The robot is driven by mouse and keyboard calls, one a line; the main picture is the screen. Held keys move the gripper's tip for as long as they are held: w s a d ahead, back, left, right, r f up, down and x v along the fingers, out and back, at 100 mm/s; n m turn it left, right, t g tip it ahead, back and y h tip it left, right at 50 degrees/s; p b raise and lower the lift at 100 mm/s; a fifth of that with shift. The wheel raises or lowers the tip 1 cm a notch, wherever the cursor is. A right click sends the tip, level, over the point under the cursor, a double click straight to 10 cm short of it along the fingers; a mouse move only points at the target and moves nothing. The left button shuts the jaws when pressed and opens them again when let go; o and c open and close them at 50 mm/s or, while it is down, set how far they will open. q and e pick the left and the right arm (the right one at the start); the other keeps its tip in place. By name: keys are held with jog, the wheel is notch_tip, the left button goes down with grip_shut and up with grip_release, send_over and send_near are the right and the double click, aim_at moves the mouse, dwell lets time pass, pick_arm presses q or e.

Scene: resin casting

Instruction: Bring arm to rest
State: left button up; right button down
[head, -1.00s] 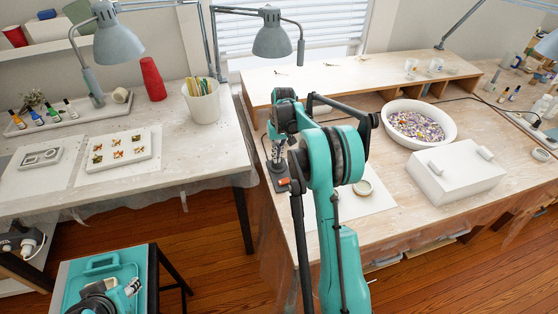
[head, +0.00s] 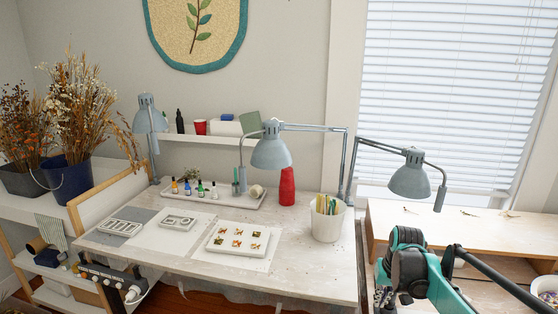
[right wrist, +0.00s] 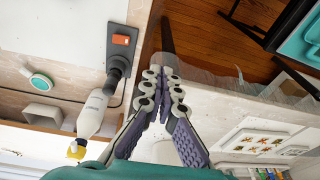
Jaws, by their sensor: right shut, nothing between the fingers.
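My right arm shows at the lower right of the head view. Its gripper (head: 381,297) points down and is partly cut off by the bottom edge. In the right wrist view the right gripper (right wrist: 163,74) is shut, with its grey-padded fingers together and nothing between them. It hangs over the edge of a workbench. My left gripper is not in view.
Desk lamps (head: 410,180) rise behind.

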jog(key=s+a+r+n+t, duration=0.1)
jog(key=s+a+r, duration=0.1)
jog(key=s+a, duration=0.3)
jog(key=s+a+r+t, duration=0.1)
jog(key=s+a+r, duration=0.15)
jog(key=s, duration=0.35)
jog(key=s+a+f+n+t, duration=0.1)
jog(key=s+a+f+t, duration=0.2)
jog(key=s, duration=0.8)
jog(key=shift+s+a+f, duration=0.3)
jog(key=shift+a+f, duration=0.05)
jog(key=shift+a, duration=0.3)
